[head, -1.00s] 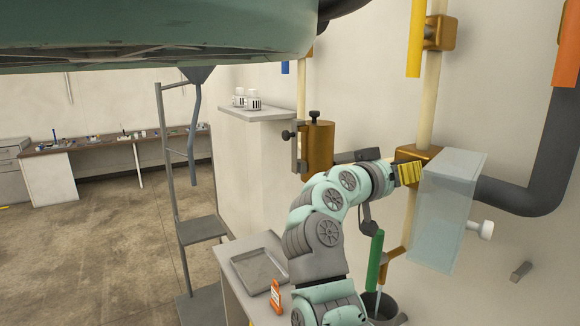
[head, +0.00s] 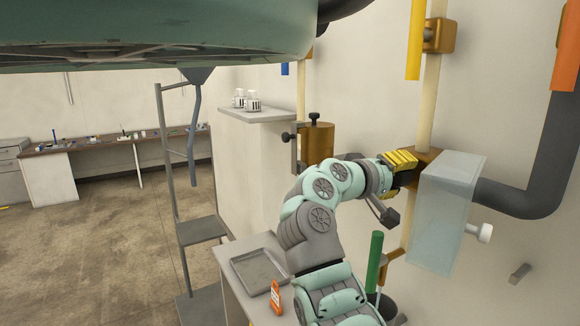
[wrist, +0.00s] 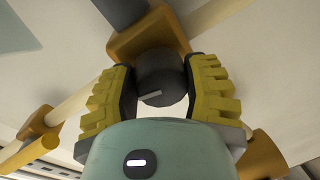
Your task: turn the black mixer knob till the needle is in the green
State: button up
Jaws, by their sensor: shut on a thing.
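The black mixer knob (wrist: 161,76) sits on a brass valve body (wrist: 150,36) in the wrist view, with a pale line on its face. My gripper (wrist: 162,84) has its yellow-padded fingers on both sides of the knob, shut on it. In the head view, my gripper (head: 403,163) reaches the brass valve body (head: 428,157) on the wall pipe, and the knob is mostly hidden by the fingers. No gauge needle or green band can be made out in either view.
A translucent box (head: 446,212) stands out from the wall just right of my gripper. A green-handled thing (head: 374,262) rises from a dark pot below. A metal tray (head: 260,271) and an orange tag (head: 276,298) are on the counter. A large tank overhangs at the top left.

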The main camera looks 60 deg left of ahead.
jog(key=shift+n, duration=0.3)
jog(key=o, duration=1.2)
jog(key=shift+o, duration=0.2)
jog(key=s+r, duration=0.1)
jog(key=s, duration=1.1)
jog(key=shift+a+r, duration=0.35)
jog(key=shift+a, duration=0.05)
